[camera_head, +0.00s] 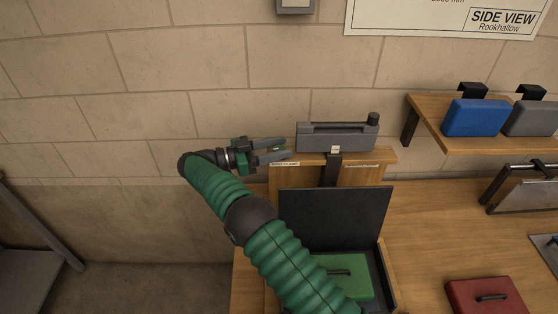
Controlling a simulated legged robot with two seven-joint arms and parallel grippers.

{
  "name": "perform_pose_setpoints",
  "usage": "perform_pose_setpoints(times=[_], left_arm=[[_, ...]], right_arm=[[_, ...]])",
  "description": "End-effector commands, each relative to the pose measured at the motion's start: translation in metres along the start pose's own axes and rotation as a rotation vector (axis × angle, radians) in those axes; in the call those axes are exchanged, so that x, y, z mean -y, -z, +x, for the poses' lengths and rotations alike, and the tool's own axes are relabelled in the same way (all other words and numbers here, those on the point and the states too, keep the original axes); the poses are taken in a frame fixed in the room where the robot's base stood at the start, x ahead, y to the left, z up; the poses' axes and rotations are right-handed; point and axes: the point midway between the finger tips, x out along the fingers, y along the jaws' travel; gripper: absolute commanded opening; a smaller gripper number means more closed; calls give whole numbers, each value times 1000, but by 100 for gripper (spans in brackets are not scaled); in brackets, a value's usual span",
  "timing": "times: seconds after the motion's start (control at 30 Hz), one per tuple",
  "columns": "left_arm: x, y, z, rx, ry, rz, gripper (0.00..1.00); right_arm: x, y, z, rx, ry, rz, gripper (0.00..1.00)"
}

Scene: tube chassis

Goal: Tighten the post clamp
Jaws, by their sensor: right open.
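A small label (285,164) on the stand's left front seems to read "post clamp". My right gripper (286,148) is open and empty, its fingers pointing right, just left of the grey unit and apart from it. It is on the side away from the knob. My left gripper is not in view.
An open black case (336,214) with a green box (345,268) stands below, partly behind my right arm. A shelf (460,143) with blue (475,118) and grey (530,120) cases is at right. A red box (487,296) lies on the table (430,235).

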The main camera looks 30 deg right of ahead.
Motion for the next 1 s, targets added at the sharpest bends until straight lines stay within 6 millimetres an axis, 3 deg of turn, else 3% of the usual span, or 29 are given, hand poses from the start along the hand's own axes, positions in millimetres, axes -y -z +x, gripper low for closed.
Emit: perform_pose_setpoints(times=[0.13,0.27,0.7,0.83,1.0], left_arm=[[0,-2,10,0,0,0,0],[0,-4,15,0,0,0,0],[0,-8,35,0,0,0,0],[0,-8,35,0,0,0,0],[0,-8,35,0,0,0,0]], right_arm=[[-1,25,-1,4,1,1,42],[-24,26,-8,1,1,-5,42],[-131,37,-39,-1,3,0,42],[-147,39,-44,-1,2,0,42],[-152,39,-45,0,0,-1,42]])
